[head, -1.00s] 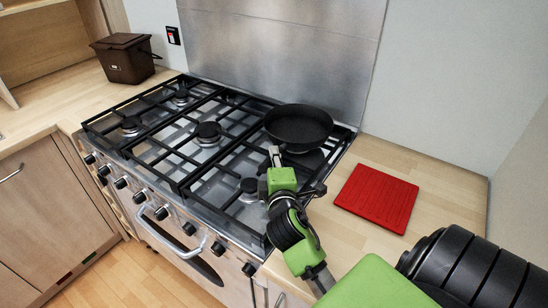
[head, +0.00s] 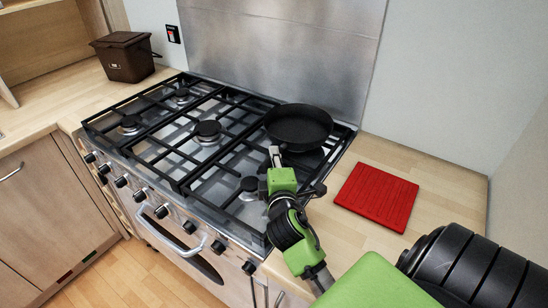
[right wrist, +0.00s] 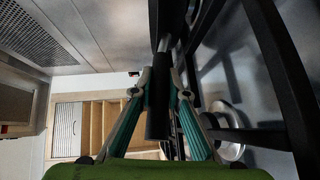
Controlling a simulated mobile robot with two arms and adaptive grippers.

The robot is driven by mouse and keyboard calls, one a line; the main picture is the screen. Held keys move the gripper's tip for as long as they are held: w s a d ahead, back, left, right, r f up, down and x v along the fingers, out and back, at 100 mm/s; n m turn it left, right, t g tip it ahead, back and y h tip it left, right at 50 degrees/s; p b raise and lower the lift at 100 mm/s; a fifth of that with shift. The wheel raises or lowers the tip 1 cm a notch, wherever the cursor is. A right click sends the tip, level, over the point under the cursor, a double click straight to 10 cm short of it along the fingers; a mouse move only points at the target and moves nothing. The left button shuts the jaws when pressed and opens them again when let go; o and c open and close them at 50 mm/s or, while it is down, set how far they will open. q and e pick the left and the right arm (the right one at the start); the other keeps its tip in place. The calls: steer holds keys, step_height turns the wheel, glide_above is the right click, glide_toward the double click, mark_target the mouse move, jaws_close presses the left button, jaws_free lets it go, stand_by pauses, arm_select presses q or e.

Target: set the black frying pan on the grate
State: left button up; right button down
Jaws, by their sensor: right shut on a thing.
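The black frying pan (head: 298,127) is over the back right part of the black grate (head: 190,130), close to the steel splashback. It looks about level; I cannot tell whether its base touches the bars. My right gripper (head: 275,158) is in front of the pan, shut on its handle. In the right wrist view the dark handle (right wrist: 158,115) runs between the two fingers (right wrist: 157,100), with grate bars (right wrist: 285,75) close on the right. The gripper hides most of the handle in the head view. My left gripper is not in view.
A red ribbed mat (head: 377,197) lies on the wooden counter right of the cooker. A brown lidded bin (head: 125,60) stands on the left counter. Knobs and an oven handle (head: 170,240) line the cooker's front. The left and middle grate is clear.

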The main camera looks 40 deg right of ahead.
steer(key=c, duration=1.9)
jaws_free()
steer(key=shift+f, duration=0.2)
steer(key=v, duration=0.7)
steer(key=shift+s+a+r, duration=0.15)
steer(key=shift+s+r, duration=0.1)
